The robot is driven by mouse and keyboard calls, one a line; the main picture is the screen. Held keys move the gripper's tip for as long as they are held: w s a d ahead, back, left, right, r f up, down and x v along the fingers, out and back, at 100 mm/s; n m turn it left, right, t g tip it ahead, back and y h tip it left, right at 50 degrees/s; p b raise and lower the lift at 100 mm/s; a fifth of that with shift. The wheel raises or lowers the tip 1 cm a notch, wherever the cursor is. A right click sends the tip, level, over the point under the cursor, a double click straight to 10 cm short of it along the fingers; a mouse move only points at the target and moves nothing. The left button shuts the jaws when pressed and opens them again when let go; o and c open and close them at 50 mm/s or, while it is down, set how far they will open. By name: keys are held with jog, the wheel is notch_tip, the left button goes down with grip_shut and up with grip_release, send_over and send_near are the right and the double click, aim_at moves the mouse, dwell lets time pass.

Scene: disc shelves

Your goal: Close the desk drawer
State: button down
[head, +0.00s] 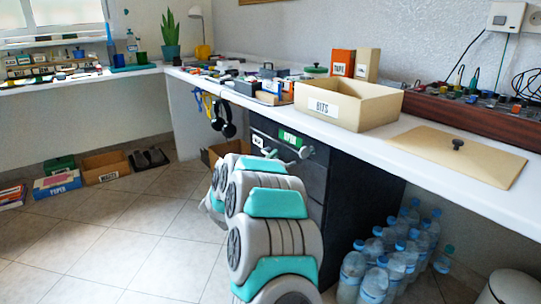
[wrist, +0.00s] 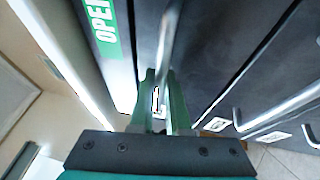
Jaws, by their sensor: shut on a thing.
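The desk drawer is in a dark drawer unit (head: 350,190) under the white desk, in the middle of the head view. A green "OPEN" label (head: 289,137) marks its top; the label also shows in the wrist view (wrist: 101,22). A grey bar handle (wrist: 166,38) runs along the drawer front in the wrist view. My gripper (wrist: 162,92) has its green fingers closed around this handle. In the head view my arm hides the gripper and part of the drawer fronts. I cannot tell how far the drawer stands out.
Lower drawer handles (wrist: 290,101) are close on the right in the wrist view. Several water bottles (head: 395,255) stand on the floor right of the unit. A box marked "BITS" (head: 345,108) sits on the desk above.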

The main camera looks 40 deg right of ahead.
jog(key=shift+d, duration=0.15)
jog(key=c, duration=0.9)
grip_release()
jog(key=shift+s+d, duration=0.1)
jog(key=shift+f, duration=0.1)
jog(key=p+v, duration=0.1)
jog(key=v, duration=0.7)
jog(key=shift+r, duration=0.25)
